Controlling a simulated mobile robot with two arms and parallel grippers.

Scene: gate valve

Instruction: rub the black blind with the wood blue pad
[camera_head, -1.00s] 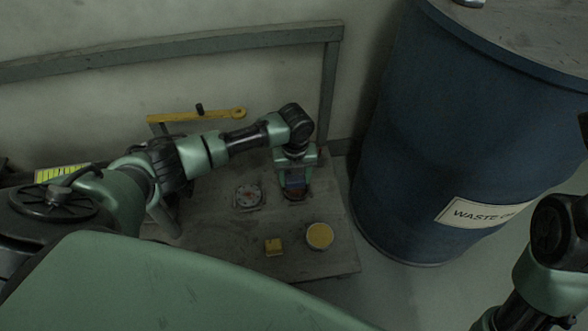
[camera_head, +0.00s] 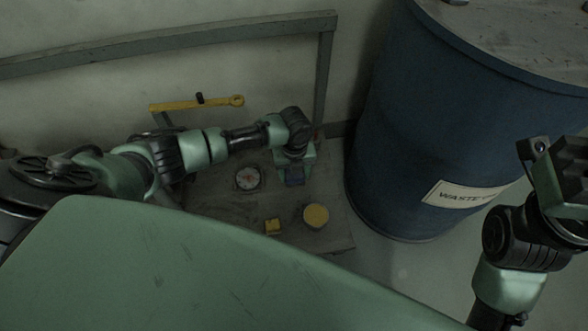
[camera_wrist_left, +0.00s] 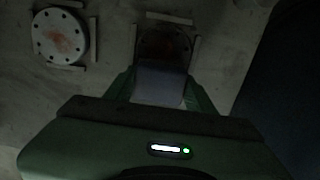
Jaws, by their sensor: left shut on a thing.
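My left gripper (camera_head: 294,171) points down over the bench and is shut on the wood blue pad (camera_head: 294,177). In the left wrist view the pad (camera_wrist_left: 160,82) sits between the green fingers, its top greyish in the dim light. The black blind (camera_wrist_left: 165,43) is a dark, brownish disc at the pad's far edge, framed by pale strips. The pad covers its near part, and I cannot tell if they touch. In the head view the gripper and pad hide most of the blind. My right gripper (camera_head: 562,178) is at the right edge, partly cut off; its jaws are unclear.
A pale round flange with a reddish mark (camera_head: 247,178) lies left of the pad. A small yellow block (camera_head: 272,226) and a yellow-topped round thing (camera_head: 316,215) are nearer on the bench (camera_head: 225,212). A yellow wrench (camera_head: 197,104) is behind. A blue waste drum (camera_head: 430,130) stands right.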

